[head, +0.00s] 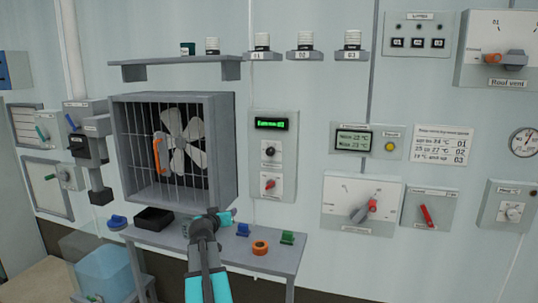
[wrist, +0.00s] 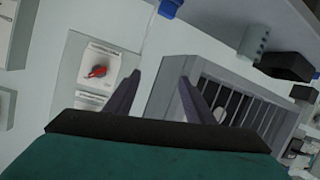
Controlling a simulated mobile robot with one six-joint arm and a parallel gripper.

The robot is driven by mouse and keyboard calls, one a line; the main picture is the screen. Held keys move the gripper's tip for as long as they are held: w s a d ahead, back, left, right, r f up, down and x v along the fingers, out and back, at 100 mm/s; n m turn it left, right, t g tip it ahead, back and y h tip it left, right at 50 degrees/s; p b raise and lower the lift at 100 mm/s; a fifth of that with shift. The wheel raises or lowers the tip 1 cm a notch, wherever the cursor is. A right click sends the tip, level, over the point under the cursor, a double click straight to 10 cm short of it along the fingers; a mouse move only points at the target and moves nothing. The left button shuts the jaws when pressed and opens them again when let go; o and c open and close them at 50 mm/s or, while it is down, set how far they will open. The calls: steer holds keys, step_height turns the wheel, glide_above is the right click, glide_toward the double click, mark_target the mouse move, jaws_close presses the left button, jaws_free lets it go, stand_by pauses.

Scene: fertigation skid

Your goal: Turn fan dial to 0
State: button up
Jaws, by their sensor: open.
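A grey panel (head: 287,117) right of the caged fan has a green display (head: 271,124), a black knob (head: 269,152) and a red knob (head: 268,184). Their labels are too small to read, so I cannot tell which is the fan dial. A red knob on a white plate also shows in the wrist view (wrist: 97,72), left of my fingers. My gripper (head: 226,215) is below and left of the panel, in front of the bench. In the wrist view my gripper (wrist: 160,78) has two dark fingers spread apart with nothing between them.
The fan cage (head: 228,140) juts from the wall left of the panel. The bench (head: 287,262) below holds a black bin (head: 154,219), a blue part (head: 243,230), an orange ring (head: 260,247) and a green part (head: 287,238). A lever panel (head: 335,190) is to the right.

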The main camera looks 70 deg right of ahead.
mark_target(270, 152)
steer(key=s+d+r+m+h, duration=0.1)
steer(key=s+d+r+h, duration=0.1)
steer(key=s+r, duration=0.4)
steer(key=s+d+r+m+g+h, duration=0.1)
steer(key=s+d+r, duration=0.4)
steer(key=r, duration=0.8)
steer(key=shift+s+d+r+h+p, duration=0.15)
steer(key=shift+s+r+h+p, duration=0.2)
steer(key=shift+s+h+p, duration=0.25)
steer(key=shift+d, duration=0.15)
steer(key=shift+w+d+p, duration=0.25)
steer(key=shift+d+p, duration=0.45)
steer(key=shift+d, duration=1.55)
steer(key=shift+w+d+p, duration=0.2)
steer(key=shift+d+p, duration=0.45)
steer(key=shift+d, duration=1.55)
steer(key=shift+w+d+p, duration=0.25)
steer(key=shift+d+p, duration=0.45)
steer(key=shift+d, duration=1.55)
steer(key=shift+a, duration=0.1)
steer(key=c, duration=1.1)
